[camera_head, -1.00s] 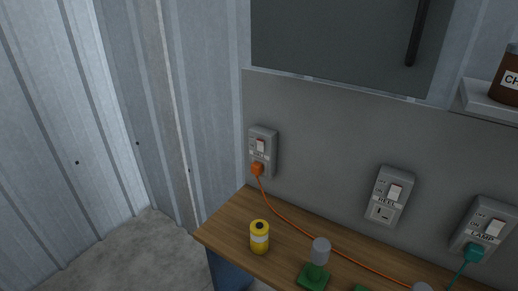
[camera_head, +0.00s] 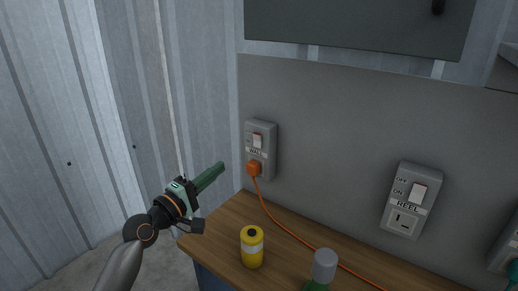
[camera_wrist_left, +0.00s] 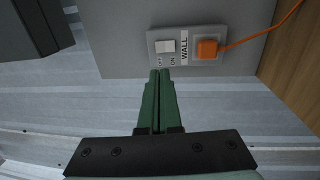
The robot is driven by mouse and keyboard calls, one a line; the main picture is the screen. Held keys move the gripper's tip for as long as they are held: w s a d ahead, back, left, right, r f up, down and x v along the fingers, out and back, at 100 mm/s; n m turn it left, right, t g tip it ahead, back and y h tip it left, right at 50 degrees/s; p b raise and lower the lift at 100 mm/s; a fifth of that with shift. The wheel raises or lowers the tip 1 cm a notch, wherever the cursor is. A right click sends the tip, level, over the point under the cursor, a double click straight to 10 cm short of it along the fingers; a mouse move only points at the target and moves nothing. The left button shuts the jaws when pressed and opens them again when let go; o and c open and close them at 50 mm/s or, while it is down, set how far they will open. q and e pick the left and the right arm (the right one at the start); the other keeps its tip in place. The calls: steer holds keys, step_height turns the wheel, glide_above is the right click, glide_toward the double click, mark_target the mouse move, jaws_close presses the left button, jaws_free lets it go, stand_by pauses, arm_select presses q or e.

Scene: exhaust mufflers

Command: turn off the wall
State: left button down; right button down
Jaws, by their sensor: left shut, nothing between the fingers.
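The WALL outlet box (camera_head: 262,165) is grey and fixed to the grey wall panel. It has a pale rocker switch (camera_head: 257,141) above its WALL label and an orange plug (camera_head: 253,168) in its lower part. My left gripper (camera_head: 221,166) is to the left of the box, with its green fingers together and empty, pointing toward it. In the left wrist view the closed fingertips (camera_wrist_left: 159,73) appear just below the box, in line with the switch (camera_wrist_left: 165,46). I cannot tell the remaining gap or the switch's position for certain. My right gripper is not in view.
An orange cord (camera_head: 291,232) runs from the plug across the wooden bench (camera_head: 219,231). A yellow can (camera_head: 252,247) and a green-and-grey item (camera_head: 323,267) stand below. The REEL outlet (camera_head: 411,200) is to the right. A dark cabinet (camera_head: 350,22) hangs above.

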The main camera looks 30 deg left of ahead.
arm_select(q)
steer(key=shift+s, duration=0.1)
glide_toward(257, 138)
steer(key=w, duration=0.7)
steer(key=shift+d+r, duration=0.2)
steer(key=shift+r, duration=0.2)
steer(key=shift+s, duration=0.1)
